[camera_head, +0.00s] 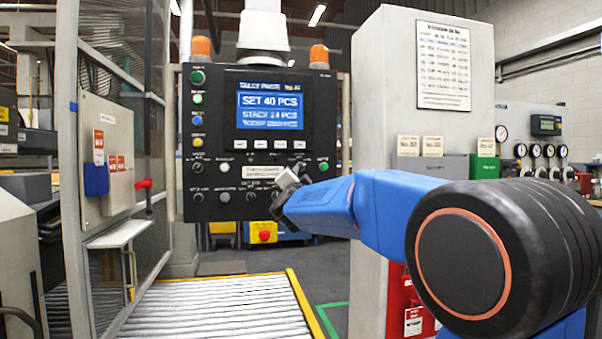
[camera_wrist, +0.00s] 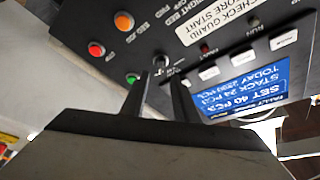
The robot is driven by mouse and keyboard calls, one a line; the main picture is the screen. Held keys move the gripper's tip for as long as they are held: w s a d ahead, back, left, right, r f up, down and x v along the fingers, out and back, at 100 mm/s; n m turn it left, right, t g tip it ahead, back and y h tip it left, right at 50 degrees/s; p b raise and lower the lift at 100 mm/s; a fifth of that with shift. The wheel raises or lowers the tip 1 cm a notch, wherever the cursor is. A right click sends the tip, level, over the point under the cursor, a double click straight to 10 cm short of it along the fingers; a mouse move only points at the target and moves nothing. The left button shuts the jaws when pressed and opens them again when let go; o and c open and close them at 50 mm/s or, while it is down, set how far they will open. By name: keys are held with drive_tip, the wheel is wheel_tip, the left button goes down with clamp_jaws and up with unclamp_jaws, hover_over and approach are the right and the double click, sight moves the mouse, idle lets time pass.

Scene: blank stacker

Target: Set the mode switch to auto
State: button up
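The black control panel (camera_head: 225,112) stands upright in the head view, with its lit screen, buttons and knobs. My gripper (camera_head: 290,181) is in front of the panel's lower right part and hides some controls there. In the wrist view my gripper (camera_wrist: 160,78) shows two dark fingers with a gap between them, empty. A small rotary switch (camera_wrist: 160,62) with a light mark lies just beyond the fingertips, in line with the gap. Its label is too small to read, so I cannot tell its setting or whether it is the mode switch.
In the wrist view a green button (camera_wrist: 132,78) sits close beside the left finger, with red (camera_wrist: 96,49) and orange (camera_wrist: 124,21) buttons farther off. A yellow box with a red button (camera_head: 264,233) is below the panel. A roller conveyor (camera_head: 220,305) lies beneath.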

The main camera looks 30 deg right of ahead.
drive_tip(key=v, duration=1)
drive_tip(key=shift+s, duration=0.2)
drive_tip(key=shift+f, duration=0.15)
drive_tip(key=s+a+f+n+g+y, duration=0.2)
drive_tip(key=s+a+f+n+y, duration=0.45)
drive_tip(key=f, duration=0.25)
drive_tip(key=s+a+f+n+g+y, duration=0.1)
drive_tip(key=s+a+f+n+y, duration=0.5)
drive_tip(key=a+f, duration=0.25)
drive_tip(key=s+d+f+n+g, duration=0.1)
drive_tip(key=s+f+g, duration=0.4)
drive_tip(key=s+f, duration=0.6)
drive_tip(key=s+d+f+n+g+h, duration=0.1)
drive_tip(key=s+f+g, duration=0.3)
drive_tip(key=s+f, duration=0.7)
drive_tip(key=s+n, duration=0.1)
drive_tip(key=s, duration=0.2)
drive_tip(key=shift+s+f+n+g, duration=0.3)
drive_tip(key=shift+n+g, duration=0.05)
drive_tip(key=shift+g, duration=0.05)
